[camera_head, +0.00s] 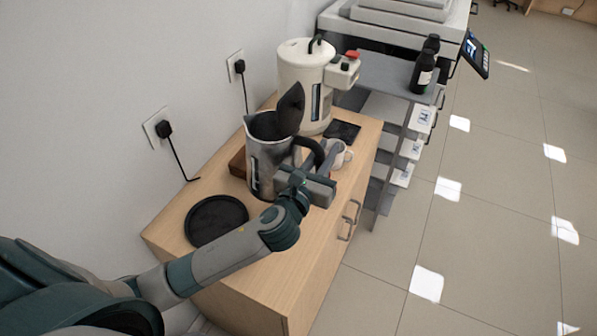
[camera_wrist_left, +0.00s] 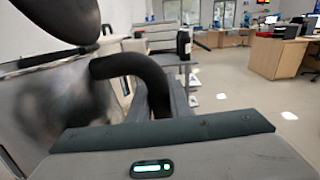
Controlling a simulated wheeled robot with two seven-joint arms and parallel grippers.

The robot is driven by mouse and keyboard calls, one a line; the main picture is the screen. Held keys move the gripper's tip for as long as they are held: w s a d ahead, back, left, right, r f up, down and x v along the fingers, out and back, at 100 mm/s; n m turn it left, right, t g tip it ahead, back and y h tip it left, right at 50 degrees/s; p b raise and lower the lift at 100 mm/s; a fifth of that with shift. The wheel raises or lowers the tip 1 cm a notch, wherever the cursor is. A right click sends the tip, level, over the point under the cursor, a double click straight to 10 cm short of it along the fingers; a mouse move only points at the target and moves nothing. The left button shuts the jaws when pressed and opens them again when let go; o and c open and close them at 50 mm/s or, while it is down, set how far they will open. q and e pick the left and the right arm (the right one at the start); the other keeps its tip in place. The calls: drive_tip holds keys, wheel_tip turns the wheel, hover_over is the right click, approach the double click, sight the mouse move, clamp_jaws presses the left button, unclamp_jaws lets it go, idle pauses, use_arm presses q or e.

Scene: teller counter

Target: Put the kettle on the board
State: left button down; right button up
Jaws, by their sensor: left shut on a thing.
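The kettle (camera_head: 262,160) is a silver metal jug with a black lid tilted up and a black handle. It looks upright, over the cabinet top. My left gripper (camera_head: 311,172) is shut on the kettle's handle, at its right side. In the left wrist view the black handle (camera_wrist_left: 133,68) curves down between the jaws, close to the blurred metal body. A brown wooden board (camera_head: 238,164) shows partly at the kettle's left; the kettle hides the rest. I cannot tell whether the kettle touches the board or is held above it. My right gripper is out of view.
A round black plate-like base (camera_head: 215,221) lies on the wooden cabinet (camera_head: 168,234) in front. A white water dispenser (camera_head: 301,78) stands behind the kettle. A white cup (camera_head: 341,154) is close behind my gripper. A wall with plugged sockets borders the left.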

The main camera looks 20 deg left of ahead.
use_arm(q)
wheel_tip(320, 180, down, 6)
drive_tip(key=shift+r, duration=0.25)
wheel_tip(320, 180, down, 4)
drive_tip(key=shift+r+b, duration=0.1)
drive_tip(key=shift+b, duration=0.25)
idle(0.3)
drive_tip(key=c, duration=1.6)
unclamp_jaws()
drive_tip(key=shift+f, duration=0.2)
drive_tip(key=shift+c, duration=0.2)
drive_tip(key=shift+s, duration=0.1)
